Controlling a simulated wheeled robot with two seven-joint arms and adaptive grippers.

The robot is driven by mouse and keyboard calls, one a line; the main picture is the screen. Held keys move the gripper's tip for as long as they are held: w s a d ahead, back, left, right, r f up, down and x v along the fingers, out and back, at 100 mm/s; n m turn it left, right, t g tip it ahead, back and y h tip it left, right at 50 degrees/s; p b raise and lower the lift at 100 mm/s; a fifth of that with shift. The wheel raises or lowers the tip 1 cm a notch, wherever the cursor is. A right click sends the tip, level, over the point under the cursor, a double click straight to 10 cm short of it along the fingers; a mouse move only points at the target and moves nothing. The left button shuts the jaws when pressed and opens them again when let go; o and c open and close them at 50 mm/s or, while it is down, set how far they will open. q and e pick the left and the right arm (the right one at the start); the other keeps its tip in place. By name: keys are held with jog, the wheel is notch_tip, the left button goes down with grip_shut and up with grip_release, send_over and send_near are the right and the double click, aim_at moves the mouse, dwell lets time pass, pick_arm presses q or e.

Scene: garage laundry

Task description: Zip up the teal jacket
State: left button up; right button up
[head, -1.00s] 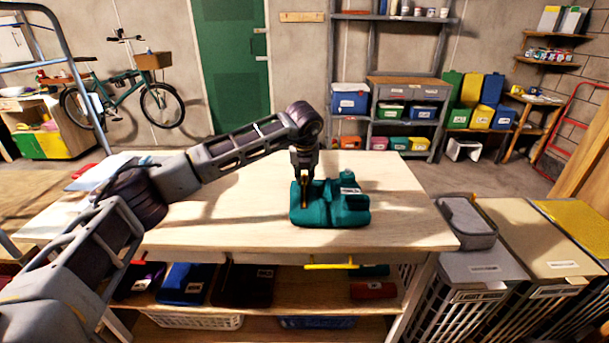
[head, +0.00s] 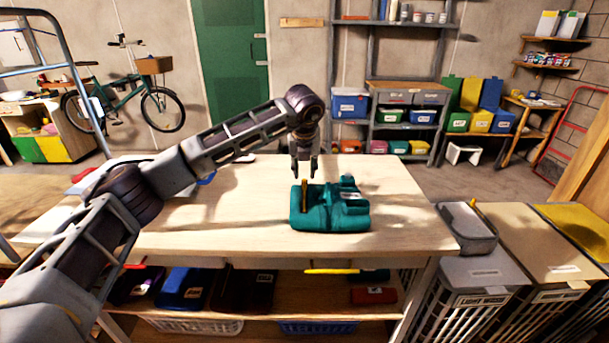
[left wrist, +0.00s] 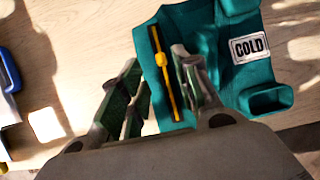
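The teal jacket (head: 335,218) lies folded in a thick bundle on the wooden table; it fills the upper middle of the left wrist view (left wrist: 212,20). A yellow zip strip (left wrist: 172,88) runs along one side of it, with a rounded yellow slider (left wrist: 162,60) partway along. In the head view the strip (head: 304,195) shows at the jacket's left part. My left gripper (head: 305,172) is just above the strip, pointing down, fingers apart and empty. In the left wrist view its fingers (left wrist: 160,95) stand either side of the strip's line. My right gripper is out of view.
The table top (head: 250,215) is clear around the jacket, with a few items at its far left. A white label reading COLD (left wrist: 249,46) is on the jacket. A grey case (head: 467,228) sits on a hamper right of the table. Shelves stand behind.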

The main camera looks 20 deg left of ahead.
pick_arm(q)
jog(key=v, duration=0.6)
dwell(0.4)
